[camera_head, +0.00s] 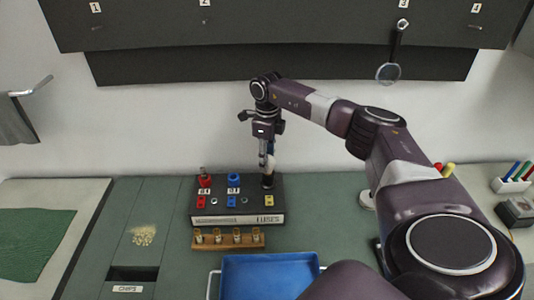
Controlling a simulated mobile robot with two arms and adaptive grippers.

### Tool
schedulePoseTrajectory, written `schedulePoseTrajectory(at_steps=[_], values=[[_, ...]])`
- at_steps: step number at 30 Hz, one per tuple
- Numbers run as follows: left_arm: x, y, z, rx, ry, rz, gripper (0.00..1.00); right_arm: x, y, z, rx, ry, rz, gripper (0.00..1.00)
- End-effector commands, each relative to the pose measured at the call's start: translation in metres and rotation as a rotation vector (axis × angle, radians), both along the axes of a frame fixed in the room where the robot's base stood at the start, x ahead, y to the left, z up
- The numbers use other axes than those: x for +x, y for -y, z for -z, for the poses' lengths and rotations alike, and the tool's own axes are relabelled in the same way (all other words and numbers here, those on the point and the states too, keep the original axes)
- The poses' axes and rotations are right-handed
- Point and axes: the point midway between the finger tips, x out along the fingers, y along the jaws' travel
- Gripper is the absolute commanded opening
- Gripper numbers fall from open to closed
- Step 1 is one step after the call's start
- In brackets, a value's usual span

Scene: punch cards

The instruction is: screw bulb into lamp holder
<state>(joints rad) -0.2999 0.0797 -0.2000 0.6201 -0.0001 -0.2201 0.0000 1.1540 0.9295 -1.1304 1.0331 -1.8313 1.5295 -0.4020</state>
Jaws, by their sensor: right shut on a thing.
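My right gripper (267,162) points down at the right end of a black box (237,217) labelled FUSES. It is shut on a small pale thing, apparently the bulb (271,150), though it is too small and too covered by the fingers to be sure. Below it is a dark round post or socket (268,180) on the box, apparently the lamp holder. The thing in the jaws is at or just above this post; I cannot tell whether they touch. My left gripper is not in view.
The box also carries a red post (205,180) and a blue post (233,180). A wooden rack (228,246) with several brass-coloured pieces stands in front. A blue tray (262,278) lies nearer. A magnifier (388,73) hangs at the back.

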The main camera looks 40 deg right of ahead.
Motion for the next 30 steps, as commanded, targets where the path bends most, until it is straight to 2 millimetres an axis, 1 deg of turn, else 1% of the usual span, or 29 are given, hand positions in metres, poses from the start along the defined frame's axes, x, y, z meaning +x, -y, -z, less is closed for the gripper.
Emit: schedulePoseTrajectory(at_steps=[2, 6, 9, 14, 21, 24, 30], values=[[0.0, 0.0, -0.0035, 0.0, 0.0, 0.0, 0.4, -0.0001, 0.0002, -0.001, 0.0, -0.001, 0.054, 0.12], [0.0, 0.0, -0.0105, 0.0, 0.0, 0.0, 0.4, -0.0001, 0.0008, -0.0016, 0.0, -0.002, 0.221, 0.12], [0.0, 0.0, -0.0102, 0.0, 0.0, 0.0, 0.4, 0.0002, 0.0015, -0.0001, -0.001, -0.001, 0.308, 0.12], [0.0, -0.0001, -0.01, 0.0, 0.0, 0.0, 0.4, 0.0003, 0.0021, 0.0006, 0.0, 0.0, 0.385, 0.12], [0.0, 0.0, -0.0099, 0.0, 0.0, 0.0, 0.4, 0.0002, 0.0033, 0.0009, -0.001, -0.001, 0.641, 0.12], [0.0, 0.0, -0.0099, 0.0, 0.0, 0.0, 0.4, 0.0001, 0.0034, 0.0009, -0.001, -0.001, 0.687, 0.12], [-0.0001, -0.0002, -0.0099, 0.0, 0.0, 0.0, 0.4, 0.0001, 0.0034, 0.0009, -0.001, -0.001, 0.69, 0.12]])
